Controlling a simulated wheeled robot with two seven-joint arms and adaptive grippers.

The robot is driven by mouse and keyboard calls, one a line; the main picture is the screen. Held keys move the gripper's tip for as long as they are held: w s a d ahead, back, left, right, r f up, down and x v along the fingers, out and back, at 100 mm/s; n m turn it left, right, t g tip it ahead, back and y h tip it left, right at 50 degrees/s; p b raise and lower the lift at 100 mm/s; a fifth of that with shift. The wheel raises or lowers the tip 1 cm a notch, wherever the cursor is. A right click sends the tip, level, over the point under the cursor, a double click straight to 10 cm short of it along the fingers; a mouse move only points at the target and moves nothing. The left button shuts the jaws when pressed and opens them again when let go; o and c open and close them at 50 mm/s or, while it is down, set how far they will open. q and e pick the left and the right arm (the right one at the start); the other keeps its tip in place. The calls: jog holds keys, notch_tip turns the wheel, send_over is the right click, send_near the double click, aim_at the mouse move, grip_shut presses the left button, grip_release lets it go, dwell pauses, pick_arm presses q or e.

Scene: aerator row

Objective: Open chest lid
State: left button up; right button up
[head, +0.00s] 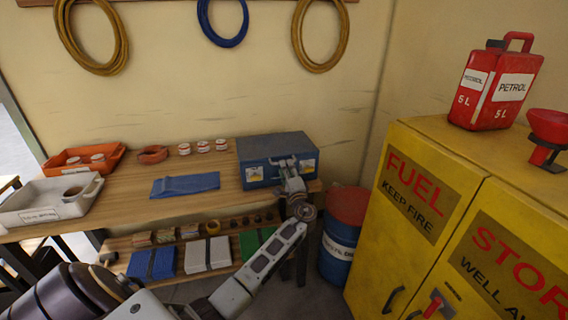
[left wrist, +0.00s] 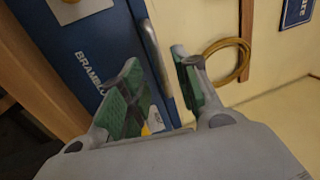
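The chest (head: 262,143) is a blue box with a darker top, standing at the right end of the wooden bench. Its lid looks shut. My left gripper (head: 287,165) is at the chest's front, near the upper front edge, and hides part of it. In the left wrist view, the chest's blue front (left wrist: 88,48) has white lettering, and a pale grey strip (left wrist: 157,58) runs along its edge. The left gripper's green-padded fingers (left wrist: 158,92) are apart, one on the chest-front side and one beyond the strip. I cannot tell if they touch it. My right gripper is not in view.
A blue cloth (head: 185,185), several small cans (head: 203,146) and an orange tray (head: 84,160) are on the bench (head: 225,195). A blue drum with a red top (head: 340,235) stands right of it. A yellow fuel cabinet (head: 400,200) fills the right, with a petrol can (head: 497,88) on top.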

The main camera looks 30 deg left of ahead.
pick_arm(q)
jog(key=x, duration=0.3)
jog(key=shift+w+a+r, duration=0.1)
jog(key=shift+w+a, duration=0.15)
jog(key=shift+a, duration=0.1)
jog(key=shift+w+a, duration=0.1)
jog(key=c, duration=0.7)
grip_shut()
jog(key=shift+r, duration=0.4)
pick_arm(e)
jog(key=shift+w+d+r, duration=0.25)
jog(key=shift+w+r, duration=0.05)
